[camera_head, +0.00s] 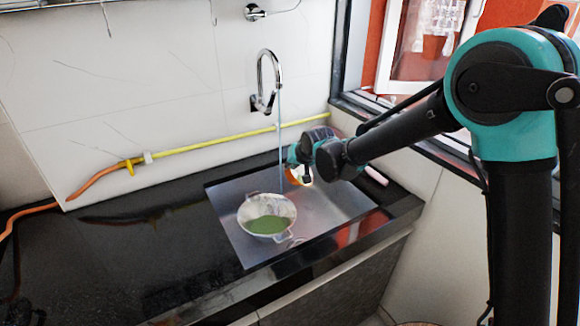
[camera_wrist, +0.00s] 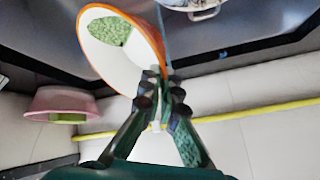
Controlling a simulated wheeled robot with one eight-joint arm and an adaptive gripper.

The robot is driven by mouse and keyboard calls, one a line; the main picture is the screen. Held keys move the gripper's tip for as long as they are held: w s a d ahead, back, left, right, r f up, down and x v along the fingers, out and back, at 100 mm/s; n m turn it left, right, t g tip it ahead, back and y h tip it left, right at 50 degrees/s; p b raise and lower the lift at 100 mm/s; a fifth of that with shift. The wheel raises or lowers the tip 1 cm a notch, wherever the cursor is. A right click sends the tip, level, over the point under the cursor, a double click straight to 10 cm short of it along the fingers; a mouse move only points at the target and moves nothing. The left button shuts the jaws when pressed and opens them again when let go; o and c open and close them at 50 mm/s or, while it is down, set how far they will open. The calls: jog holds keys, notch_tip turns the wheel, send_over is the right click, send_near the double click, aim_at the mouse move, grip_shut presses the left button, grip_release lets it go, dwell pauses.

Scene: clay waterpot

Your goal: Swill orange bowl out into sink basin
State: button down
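The orange bowl (camera_wrist: 108,55) has a white inside and an orange rim, with a patch of green stuff (camera_wrist: 110,31) in it. My gripper (camera_wrist: 161,85) has its fingertips close together on the bowl's rim in the wrist view. In the head view my gripper (camera_head: 303,172) is over the sink basin (camera_head: 335,208), and only a small part of the bowl shows below it. A thin stream of water (camera_head: 281,135) falls from the tap (camera_head: 267,85) close beside the gripper. The stream also shows beside the bowl's rim in the wrist view.
A white colander-like vessel (camera_head: 252,209) with green contents stands in the basin, left of my gripper. A pink bowl (camera_wrist: 70,97) is at the left in the wrist view. A yellow hose (camera_head: 205,144) runs along the wall. The dark counter (camera_head: 130,245) left of the basin is clear.

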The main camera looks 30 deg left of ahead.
dwell(0.4)
jog(key=shift+w+d+r+y, duration=0.15)
jog(key=shift+d+r+y, duration=0.05)
jog(key=shift+d+y, duration=0.3)
dwell(0.7)
jog(key=shift+w+d+r+m+g+y, duration=0.15)
jog(key=shift+d+r+m+g+y, duration=0.15)
jog(key=shift+d+y, duration=0.2)
jog(key=shift+a, duration=0.1)
